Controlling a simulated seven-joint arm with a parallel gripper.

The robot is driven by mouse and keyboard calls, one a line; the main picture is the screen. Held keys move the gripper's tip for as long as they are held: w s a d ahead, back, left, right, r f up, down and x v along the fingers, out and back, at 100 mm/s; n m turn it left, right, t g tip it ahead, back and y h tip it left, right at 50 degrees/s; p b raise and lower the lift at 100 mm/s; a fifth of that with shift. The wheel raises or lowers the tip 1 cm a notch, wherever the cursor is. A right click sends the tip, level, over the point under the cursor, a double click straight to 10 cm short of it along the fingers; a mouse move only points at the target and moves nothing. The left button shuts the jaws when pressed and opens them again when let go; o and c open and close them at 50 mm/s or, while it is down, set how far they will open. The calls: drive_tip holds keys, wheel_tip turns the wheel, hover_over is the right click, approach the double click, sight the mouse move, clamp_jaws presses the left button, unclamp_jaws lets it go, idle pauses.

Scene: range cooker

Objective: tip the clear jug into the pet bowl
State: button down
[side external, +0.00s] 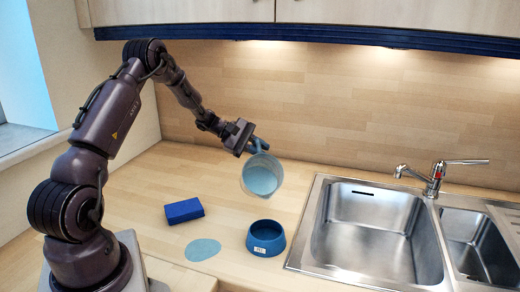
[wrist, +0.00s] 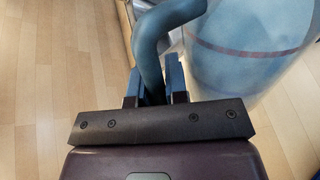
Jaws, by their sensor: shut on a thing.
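The clear jug (side external: 262,176) hangs in the air above and slightly behind the pet bowl, tilted, with light blue contents inside. My gripper (side external: 251,146) is shut on its blue handle; the handle (wrist: 163,35) passes between the fingers (wrist: 155,84) in the wrist view. There the jug's clear body (wrist: 250,45), with a red line around it, fills the upper right. The pet bowl (side external: 266,241) is dark blue with a white label and sits upright on the worktop. No stream shows between jug and bowl. The bowl's inside is hard to make out.
A blue block like a sponge (side external: 184,210) lies left of the bowl. A flat light blue round patch (side external: 202,250) is in front of it; I cannot tell if it is a mat or liquid. A steel sink (side external: 375,235) with a tap (side external: 433,180) is at the right.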

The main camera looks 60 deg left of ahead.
drive_tip(key=shift+d+r, duration=0.15)
drive_tip(key=shift+d+r+m+y, duration=0.1)
drive_tip(key=shift+d+m+y, duration=0.15)
drive_tip(key=shift+m+y, duration=0.15)
drive_tip(key=shift+s+d, duration=0.15)
drive_tip(key=shift+d, duration=0.15)
idle(1.0)
drive_tip(key=shift+d+m+y, duration=0.25)
drive_tip(key=shift+m+y, duration=0.05)
drive_tip(key=shift+y, duration=0.2)
idle(0.6)
